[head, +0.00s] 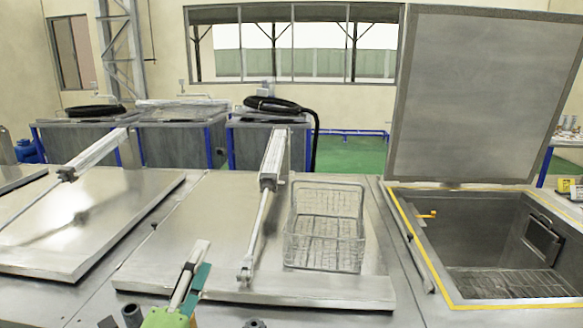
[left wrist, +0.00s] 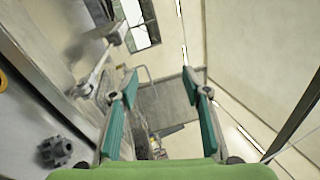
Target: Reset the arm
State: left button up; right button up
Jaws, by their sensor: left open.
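My left gripper (head: 190,288) is at the bottom of the head view, in front of the middle closed metal lid (head: 215,235). Its green-padded fingers also show in the left wrist view (left wrist: 158,92), spread apart with nothing between them. Beyond the fingers, the wire basket and other equipment show at a steep tilt. My right gripper is in neither view.
A wire basket (head: 326,235) stands on the middle lid, beside a pneumatic cylinder (head: 273,160). Another closed lid (head: 80,220) lies at left. At right, a raised lid (head: 475,95) stands over an open, yellow-edged tank (head: 468,240).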

pick_arm(q)
jog(key=s+a+f+n+g+y, duration=0.3)
jog(key=s+f+n+g, duration=0.3)
jog(key=f, duration=0.5)
jog(key=s+a+f+n+g+y, duration=0.2)
jog(key=s+a+f+n+g, duration=0.15)
jog(key=f+n, duration=0.65)
jog(key=s+d+f+n+g+h, duration=0.15)
jog(key=s+f+g, duration=0.25)
jog(key=s+f, duration=0.45)
jog(key=s+d+f+n+g, duration=0.2)
jog(key=s+f+n+g, duration=0.3)
jog(key=s, duration=0.6)
notch_tip(320, 180, down, 27)
jog(key=s+m, duration=0.2)
jog(key=m, duration=0.1)
jog(key=s+a+f+g, duration=0.1)
jog(key=s+f, duration=0.6)
jog(key=s, duration=0.1)
jog(key=s+a+f, duration=0.2)
jog(key=s+f, duration=0.6)
jog(key=shift+s+a+f+g, duration=0.25)
jog(key=shift+a+f+g, duration=0.05)
jog(key=shift+g, duration=0.05)
